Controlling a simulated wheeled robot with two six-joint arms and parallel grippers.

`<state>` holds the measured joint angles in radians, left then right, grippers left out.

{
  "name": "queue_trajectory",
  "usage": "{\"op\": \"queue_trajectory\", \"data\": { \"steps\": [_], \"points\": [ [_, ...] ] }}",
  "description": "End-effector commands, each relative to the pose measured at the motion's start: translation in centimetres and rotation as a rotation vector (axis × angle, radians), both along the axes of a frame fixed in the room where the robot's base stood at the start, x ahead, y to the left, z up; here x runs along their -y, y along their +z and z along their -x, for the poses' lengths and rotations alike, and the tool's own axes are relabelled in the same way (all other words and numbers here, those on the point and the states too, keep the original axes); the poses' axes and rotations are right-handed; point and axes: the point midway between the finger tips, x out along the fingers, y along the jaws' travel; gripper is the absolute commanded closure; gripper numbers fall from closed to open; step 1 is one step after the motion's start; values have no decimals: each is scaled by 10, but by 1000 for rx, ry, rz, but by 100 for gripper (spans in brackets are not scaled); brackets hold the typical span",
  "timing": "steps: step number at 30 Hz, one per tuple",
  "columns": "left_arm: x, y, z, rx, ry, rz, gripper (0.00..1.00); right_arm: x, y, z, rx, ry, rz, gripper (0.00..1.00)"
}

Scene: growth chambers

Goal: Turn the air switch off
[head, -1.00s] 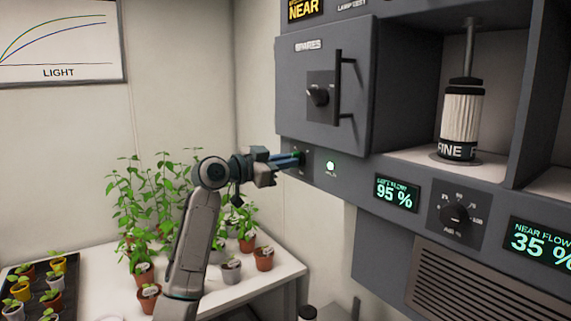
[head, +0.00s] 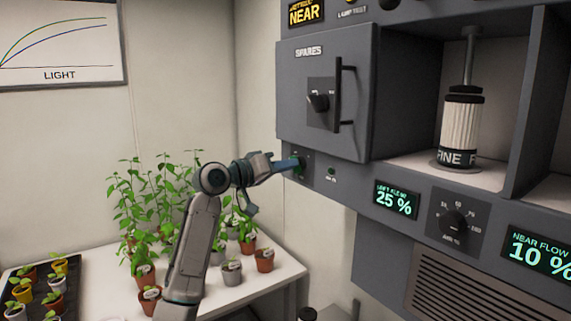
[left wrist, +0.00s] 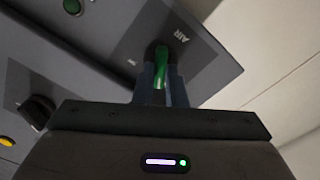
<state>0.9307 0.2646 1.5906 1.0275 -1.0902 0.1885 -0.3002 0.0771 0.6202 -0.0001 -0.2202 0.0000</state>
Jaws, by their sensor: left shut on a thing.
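The air switch (left wrist: 161,66) is a green lever on a dark plate marked AIR in the left wrist view. In the head view its plate (head: 305,158) is at the left end of the grey panel, and my fingers cover most of the lever. My left gripper (head: 296,165) reaches it from the left and is shut on the lever; its two fingers (left wrist: 160,84) lie on both sides of the lever in the left wrist view. A small lamp (head: 331,171) right of the switch looks dark green and unlit. My right gripper is not in view.
Above the switch is a SPARES door (head: 297,90) with a knob and bar handle. To the right are a display (head: 396,200) reading 25 %, a dial (head: 455,222) and a display (head: 541,247) reading 10 %. Potted plants (head: 145,225) stand on a white table below.

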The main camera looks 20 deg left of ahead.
Motion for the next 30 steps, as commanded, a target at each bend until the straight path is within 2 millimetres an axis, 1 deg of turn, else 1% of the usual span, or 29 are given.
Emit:
{"op": "queue_trajectory", "data": {
  "steps": [6, 12, 28, 29, 30],
  "points": [
    [0, 0, 0, -75, 0, 94, 100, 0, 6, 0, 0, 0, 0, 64],
    [0, -1, 0, -112, 0, 141, 100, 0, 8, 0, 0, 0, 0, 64],
    [0, -1, 0, -127, 0, 159, 100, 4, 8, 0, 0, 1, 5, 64],
    [0, -1, 0, -127, 0, 159, 87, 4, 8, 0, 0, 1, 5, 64],
    [0, -1, 0, -127, 0, 159, 79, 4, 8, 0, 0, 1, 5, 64]
  ]
}}
